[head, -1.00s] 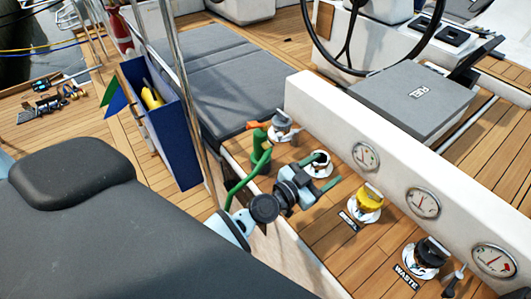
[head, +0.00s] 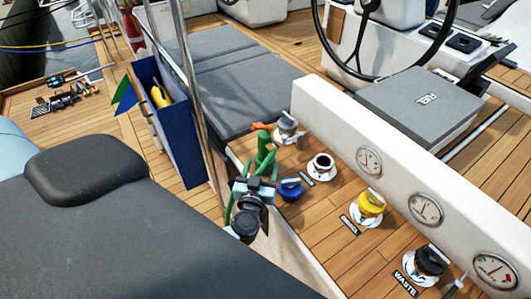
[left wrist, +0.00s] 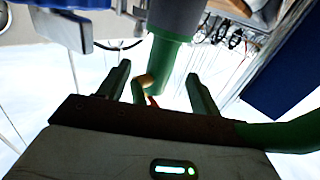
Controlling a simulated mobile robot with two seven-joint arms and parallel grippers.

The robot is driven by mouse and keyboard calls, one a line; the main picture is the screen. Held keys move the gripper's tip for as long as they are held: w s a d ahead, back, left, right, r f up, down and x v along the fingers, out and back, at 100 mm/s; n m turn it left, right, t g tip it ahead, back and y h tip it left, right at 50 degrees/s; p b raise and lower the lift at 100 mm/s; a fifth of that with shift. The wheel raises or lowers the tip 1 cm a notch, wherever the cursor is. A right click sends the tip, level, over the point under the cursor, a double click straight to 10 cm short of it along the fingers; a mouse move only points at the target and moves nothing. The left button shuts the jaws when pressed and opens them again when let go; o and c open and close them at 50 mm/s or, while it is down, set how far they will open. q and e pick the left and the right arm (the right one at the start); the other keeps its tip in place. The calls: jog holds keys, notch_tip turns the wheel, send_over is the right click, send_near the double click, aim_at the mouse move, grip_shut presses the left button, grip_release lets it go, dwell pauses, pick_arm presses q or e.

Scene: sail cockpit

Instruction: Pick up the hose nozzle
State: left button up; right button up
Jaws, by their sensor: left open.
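The hose nozzle (head: 264,148) is green with an orange part at its top. It stands at the left end of the wooden deck strip in the head view. My left gripper (head: 260,172) is just in front of it, with its fingers apart and pointing toward it. In the left wrist view a green cylinder with a grey upper section, apparently the nozzle (left wrist: 163,62), shows between and beyond the two fingers of the left gripper (left wrist: 160,80). I cannot tell whether it lies between the fingertips. My right gripper is not in view.
A blue cap (head: 290,188) lies beside my left gripper, near an open deck filler (head: 321,167). A yellow cap (head: 369,203) and a black waste cap (head: 429,262) are further right. A steel post (head: 190,95) and blue bin (head: 172,135) stand to the left.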

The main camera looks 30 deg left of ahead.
aim_at(263, 153)
pick_arm(q)
jog(key=shift+x, duration=1.25)
jog(key=shift+r+b+x, duration=0.1)
jog(key=shift+b+x, duration=0.15)
jog(key=shift+x, duration=1.05)
jog(key=shift+r+b+x, duration=0.15)
jog(key=shift+b+x, duration=0.05)
jog(key=shift+x, duration=1.05)
jog(key=shift+a, duration=0.15)
jog(key=shift+r, duration=0.1)
jog(key=c, duration=1.3)
